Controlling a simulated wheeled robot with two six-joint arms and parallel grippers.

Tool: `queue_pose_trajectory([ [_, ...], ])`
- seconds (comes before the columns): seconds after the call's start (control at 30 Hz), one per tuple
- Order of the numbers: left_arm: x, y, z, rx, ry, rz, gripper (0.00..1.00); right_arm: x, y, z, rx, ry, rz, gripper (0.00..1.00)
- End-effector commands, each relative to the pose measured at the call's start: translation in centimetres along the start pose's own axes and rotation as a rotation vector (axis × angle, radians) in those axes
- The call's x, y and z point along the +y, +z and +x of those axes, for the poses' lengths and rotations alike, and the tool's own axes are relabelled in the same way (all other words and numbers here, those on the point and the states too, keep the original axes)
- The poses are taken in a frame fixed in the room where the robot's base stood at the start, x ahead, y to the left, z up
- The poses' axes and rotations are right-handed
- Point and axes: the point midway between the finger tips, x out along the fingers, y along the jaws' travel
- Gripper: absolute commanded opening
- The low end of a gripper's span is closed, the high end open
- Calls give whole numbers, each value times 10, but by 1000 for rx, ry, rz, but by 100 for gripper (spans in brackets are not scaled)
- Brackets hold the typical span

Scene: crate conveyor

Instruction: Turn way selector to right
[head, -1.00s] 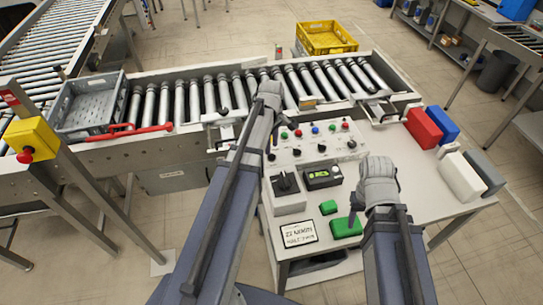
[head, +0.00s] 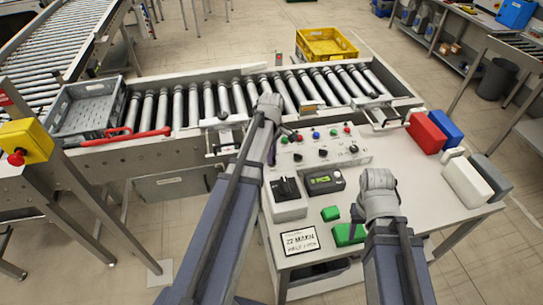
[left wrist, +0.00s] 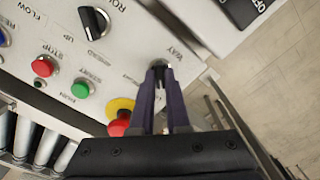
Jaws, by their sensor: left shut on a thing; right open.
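The control panel (head: 320,150) stands at the back of the white table, beside the roller conveyor. The way selector (left wrist: 159,64), a small dark knob by the "WAY" label, is at the panel's edge in the left wrist view. My left gripper (left wrist: 160,72) is shut on it, a finger on each side. The fingers cover much of the knob, so I cannot tell which way it points. In the head view, my left gripper (head: 272,155) is at the panel's left end and hides the selector. My right gripper (head: 355,218) is open, above the green block (head: 345,236).
Near the left fingers are a red mushroom button on a yellow base (left wrist: 119,123), a green button (left wrist: 80,90) and a black knob (left wrist: 94,22). Red (head: 425,133) and white (head: 468,182) blocks stand on the table's right. A grey crate (head: 88,108) sits on the conveyor.

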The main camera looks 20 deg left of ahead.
Motion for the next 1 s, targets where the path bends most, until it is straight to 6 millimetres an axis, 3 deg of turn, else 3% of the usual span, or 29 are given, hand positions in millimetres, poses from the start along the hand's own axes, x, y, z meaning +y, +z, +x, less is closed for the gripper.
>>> queue_pose_trajectory([
  [0.63, 0, 0, 0, 0, 0, 30, 0, 0, 0, 0, 0, 0, 0, 50],
  [1.0, 0, 0, 0, 0, 0, 285, 0, 0, 0, 0, 0, 0, 0, 50],
])
